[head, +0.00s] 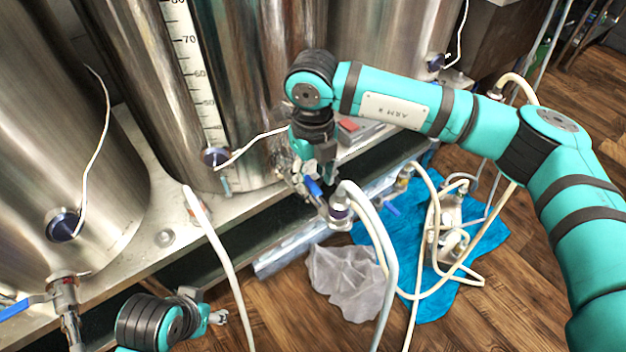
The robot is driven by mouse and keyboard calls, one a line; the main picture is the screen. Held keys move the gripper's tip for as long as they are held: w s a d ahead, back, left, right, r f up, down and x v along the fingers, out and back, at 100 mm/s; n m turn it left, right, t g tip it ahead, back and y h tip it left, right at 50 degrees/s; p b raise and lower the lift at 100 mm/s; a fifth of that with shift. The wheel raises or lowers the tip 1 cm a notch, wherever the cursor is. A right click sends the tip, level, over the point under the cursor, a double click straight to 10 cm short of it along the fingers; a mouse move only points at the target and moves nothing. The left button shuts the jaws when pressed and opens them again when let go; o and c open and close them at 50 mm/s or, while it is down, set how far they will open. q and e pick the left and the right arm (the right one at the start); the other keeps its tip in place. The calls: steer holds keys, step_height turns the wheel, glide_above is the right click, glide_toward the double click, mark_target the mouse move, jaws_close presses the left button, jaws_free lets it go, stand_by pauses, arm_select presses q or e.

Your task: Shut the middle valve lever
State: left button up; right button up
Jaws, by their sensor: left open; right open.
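The middle valve has a blue lever (313,187), which shows just below my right gripper (314,172) in the head view. The valve sits low in front of the middle steel tank (262,90). My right gripper is open and points down at the valve, close to the lever. I cannot tell whether they touch, and the gripper hides part of the valve. My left gripper (212,308) is open and empty at the bottom left, well away from the middle lever.
Another blue lever (18,309) is on the left tank's valve (65,298), and a third (391,208) is to the right. White hoses (385,255) hang in front. A blue sheet (490,235) and a clear plastic bag (345,280) lie on the wooden floor.

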steer(key=shift+f, duration=0.7)
jaws_close()
